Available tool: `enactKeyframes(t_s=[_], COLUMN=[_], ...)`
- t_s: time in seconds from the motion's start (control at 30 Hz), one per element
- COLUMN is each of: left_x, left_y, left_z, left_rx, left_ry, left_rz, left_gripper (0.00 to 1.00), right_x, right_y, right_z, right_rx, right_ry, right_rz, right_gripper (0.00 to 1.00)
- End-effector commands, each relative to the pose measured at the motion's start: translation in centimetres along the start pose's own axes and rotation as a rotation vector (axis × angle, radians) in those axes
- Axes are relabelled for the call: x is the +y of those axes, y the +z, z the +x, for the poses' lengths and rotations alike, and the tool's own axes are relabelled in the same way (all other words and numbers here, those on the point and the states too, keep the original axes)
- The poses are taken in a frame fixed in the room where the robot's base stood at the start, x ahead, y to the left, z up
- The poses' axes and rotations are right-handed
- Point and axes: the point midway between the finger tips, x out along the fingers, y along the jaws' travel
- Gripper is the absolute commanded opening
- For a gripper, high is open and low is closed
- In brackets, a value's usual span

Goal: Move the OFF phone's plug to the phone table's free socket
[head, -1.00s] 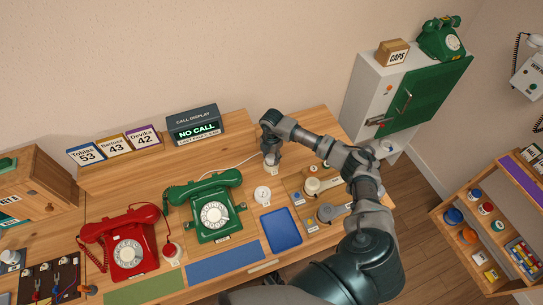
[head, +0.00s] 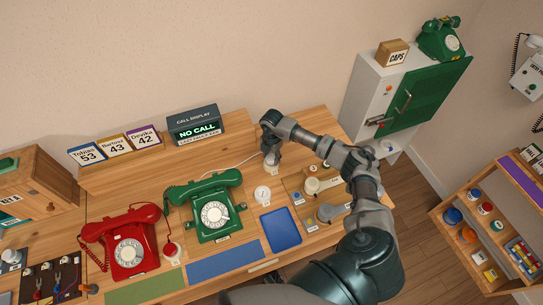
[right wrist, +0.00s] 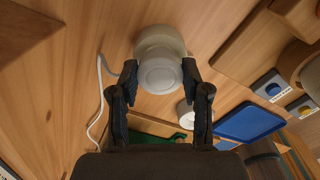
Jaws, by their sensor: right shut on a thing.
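A green dial phone (head: 213,208) and a red dial phone (head: 128,250) stand on the wooden table (head: 235,262). My right gripper (head: 271,157) points down at the table behind and right of the green phone. It is shut on a round white plug (right wrist: 160,68) that sits between its fingers in the right wrist view. A thin white cord (head: 228,168) runs from the green phone's side toward it. The plug's underside is hidden. My left gripper is not in view.
A blue tray (head: 281,229) and knobbed wooden panels (head: 318,185) lie right of the green phone. The call display (head: 195,125) reads NO CALL on the back ledge. A cabinet (head: 398,90) stands at the right with another green phone (head: 440,38) on top.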

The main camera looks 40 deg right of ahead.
Motion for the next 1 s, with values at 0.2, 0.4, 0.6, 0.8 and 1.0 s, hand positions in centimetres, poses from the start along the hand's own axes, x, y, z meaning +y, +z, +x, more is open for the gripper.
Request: enactKeyframes(t_s=[0.2,0.4,0.6,0.8,1.0], left_x=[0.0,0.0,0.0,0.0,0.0], left_y=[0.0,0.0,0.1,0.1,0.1], left_z=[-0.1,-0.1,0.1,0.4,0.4], left_rx=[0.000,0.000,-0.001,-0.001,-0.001], left_ry=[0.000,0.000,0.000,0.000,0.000], left_rz=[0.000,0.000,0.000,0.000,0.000], left_gripper=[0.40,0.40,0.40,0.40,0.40], right_x=[0.0,0.0,0.0,0.0,0.0], right_y=[0.0,0.0,0.0,0.0,0.0], right_z=[0.0,0.1,0.6,1.1,1.1], right_rx=[0.000,0.000,0.000,0.000,0.000], right_ry=[0.000,0.000,0.000,0.000,0.000], right_rz=[0.000,0.000,0.000,0.000,0.000], right_gripper=[0.19,0.19,0.19,0.19,0.19])
